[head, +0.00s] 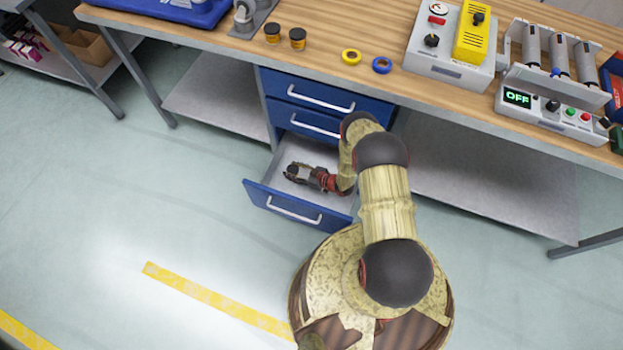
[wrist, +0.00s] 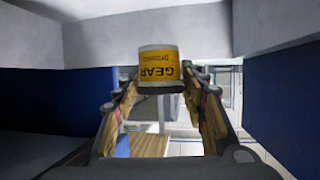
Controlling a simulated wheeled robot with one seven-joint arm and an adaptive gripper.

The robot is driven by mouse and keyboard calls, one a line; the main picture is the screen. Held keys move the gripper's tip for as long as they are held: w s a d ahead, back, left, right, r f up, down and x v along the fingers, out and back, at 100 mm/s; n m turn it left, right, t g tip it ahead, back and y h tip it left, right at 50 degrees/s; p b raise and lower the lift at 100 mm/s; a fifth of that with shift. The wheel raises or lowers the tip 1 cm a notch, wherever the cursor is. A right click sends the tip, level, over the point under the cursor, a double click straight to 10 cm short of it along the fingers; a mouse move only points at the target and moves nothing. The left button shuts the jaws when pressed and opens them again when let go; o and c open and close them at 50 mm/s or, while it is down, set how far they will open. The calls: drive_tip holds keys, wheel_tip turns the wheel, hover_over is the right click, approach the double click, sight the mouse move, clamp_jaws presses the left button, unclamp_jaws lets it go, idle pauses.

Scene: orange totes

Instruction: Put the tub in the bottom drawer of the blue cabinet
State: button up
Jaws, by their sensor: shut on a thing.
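The tub (wrist: 158,68) has a yellow label reading GEAR, upside down in the wrist view, with a pale band and a dark end. My gripper (wrist: 160,88) is shut on it, one finger at each side. In the head view my gripper (head: 297,172) is inside the open bottom drawer (head: 290,208), and the tub shows only as a small dark shape (head: 291,169) at its tip. The drawer belongs to the blue cabinet (head: 318,92) under the workbench. I cannot tell whether the tub touches the drawer floor.
The two upper drawers (head: 315,97) are shut. Two similar tubs (head: 272,33) stand on the wooden bench top (head: 340,25), with a yellow tape roll (head: 351,57) and a blue one (head: 382,65). Grey shelves (head: 490,185) flank the cabinet. The floor left of the drawer is clear.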

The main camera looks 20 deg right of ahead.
drive_tip(key=shift+w+a+f, duration=0.1)
drive_tip(key=shift+w+f, duration=0.05)
drive_tip(key=shift+f, duration=0.35)
wheel_tip(320, 180, down, 10)
drive_tip(key=b, duration=0.4)
drive_tip(key=shift+w+r+b, duration=0.1)
drive_tip(key=shift+r+b, duration=0.05)
drive_tip(key=shift+b, duration=0.25)
drive_tip(key=o, duration=1.2)
drive_tip(key=shift+r, duration=0.1)
drive_tip(key=p+v, duration=0.3)
drive_tip(key=v, duration=0.9)
drive_tip(key=shift+p, duration=0.4)
